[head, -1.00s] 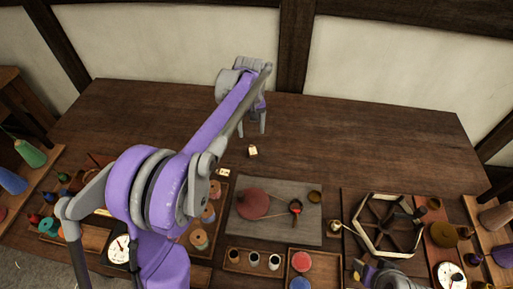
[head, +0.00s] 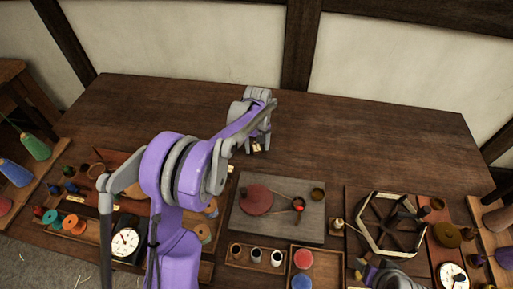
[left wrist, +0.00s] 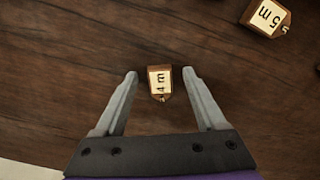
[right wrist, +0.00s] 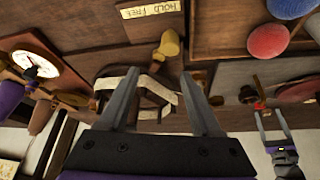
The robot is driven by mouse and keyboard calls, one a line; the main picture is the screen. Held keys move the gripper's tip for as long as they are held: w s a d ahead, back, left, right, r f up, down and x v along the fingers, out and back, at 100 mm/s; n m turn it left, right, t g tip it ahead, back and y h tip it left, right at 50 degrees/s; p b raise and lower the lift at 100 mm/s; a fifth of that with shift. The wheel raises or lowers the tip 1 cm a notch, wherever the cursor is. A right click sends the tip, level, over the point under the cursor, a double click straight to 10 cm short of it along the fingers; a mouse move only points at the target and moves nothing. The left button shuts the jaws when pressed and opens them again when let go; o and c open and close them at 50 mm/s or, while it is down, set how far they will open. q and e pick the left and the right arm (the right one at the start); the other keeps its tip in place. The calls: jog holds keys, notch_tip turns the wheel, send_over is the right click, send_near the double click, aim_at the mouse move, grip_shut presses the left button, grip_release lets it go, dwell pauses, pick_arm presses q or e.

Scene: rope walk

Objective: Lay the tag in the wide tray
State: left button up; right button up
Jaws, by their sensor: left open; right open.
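A small wooden tag marked "4 m" (left wrist: 160,80) lies on the table between the fingertips of my left gripper (left wrist: 160,76). The gripper is open, with a gap on each side of the tag. In the head view the tag (head: 256,148) shows below the left gripper (head: 257,145). A second tag marked "5 m" (left wrist: 266,16) lies apart at the upper right of the left wrist view. My right gripper (right wrist: 160,78) is open with nothing between its fingers. Several trays stand along the front; I cannot tell which is the wide one.
A grey board (head: 238,222) with a red disc (head: 257,198) lies in front of the left gripper. A hexagonal frame (head: 365,232) stands near the right gripper. A tray of small cups (head: 257,255) and a dial (head: 125,242) are at the front. The table's back is clear.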

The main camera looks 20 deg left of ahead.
pick_arm(q)
grip_shut()
dwell(0.3)
